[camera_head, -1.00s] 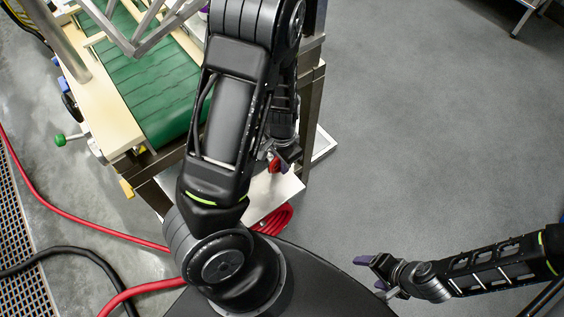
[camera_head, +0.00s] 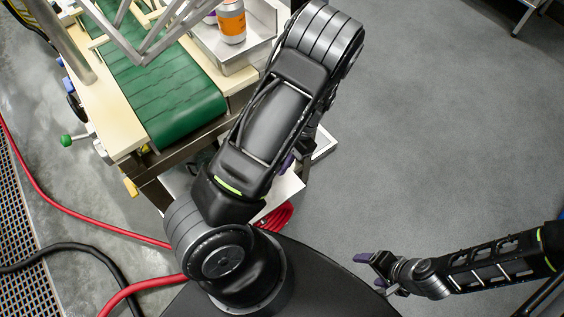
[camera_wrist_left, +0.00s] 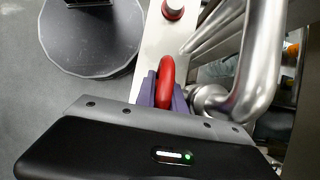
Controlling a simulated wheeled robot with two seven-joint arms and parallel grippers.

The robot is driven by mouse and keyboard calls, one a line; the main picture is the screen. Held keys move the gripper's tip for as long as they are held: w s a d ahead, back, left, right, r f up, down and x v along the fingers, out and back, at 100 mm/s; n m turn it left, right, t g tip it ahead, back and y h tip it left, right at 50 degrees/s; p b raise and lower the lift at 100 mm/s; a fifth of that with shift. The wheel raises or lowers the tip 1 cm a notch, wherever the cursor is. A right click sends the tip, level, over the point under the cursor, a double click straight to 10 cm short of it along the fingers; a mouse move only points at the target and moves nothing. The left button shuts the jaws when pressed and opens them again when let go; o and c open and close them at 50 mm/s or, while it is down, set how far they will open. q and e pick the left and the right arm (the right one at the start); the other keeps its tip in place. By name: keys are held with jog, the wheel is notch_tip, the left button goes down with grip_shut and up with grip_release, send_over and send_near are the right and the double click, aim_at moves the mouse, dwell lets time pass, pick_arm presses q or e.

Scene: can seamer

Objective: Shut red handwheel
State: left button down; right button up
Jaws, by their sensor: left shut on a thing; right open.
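The red handwheel (camera_wrist_left: 166,80) shows in the left wrist view, edge on, at the end of a metal pipe fitting. My left gripper (camera_wrist_left: 165,92) is shut on its rim, with purple fingers on either side of it. In the head view my left arm hides the handwheel; only a bit of the purple left gripper (camera_head: 287,163) shows below the forearm. My right gripper (camera_head: 372,272) is open and empty at the lower right, over the grey floor.
A thick curved steel pipe (camera_wrist_left: 258,65) stands close to the right of the handwheel. A green conveyor (camera_head: 165,90) and a metal tray (camera_head: 235,62) with an orange-labelled can (camera_head: 231,22) lie beyond my arm. Red hoses (camera_head: 60,212) run across the floor at left.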

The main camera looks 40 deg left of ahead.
pick_arm(q)
jog(key=shift+a+f+g+y+b, duration=0.1)
jog(key=shift+g+y+b, duration=0.2)
jog(key=shift+g+b, duration=0.6)
jog(key=shift+s+r+g+b, duration=0.1)
jog(key=shift+r+g+b, duration=0.15)
jog(key=shift+g, duration=0.45)
jog(key=c, duration=1.7)
grip_release()
jog(key=shift+r, duration=0.1)
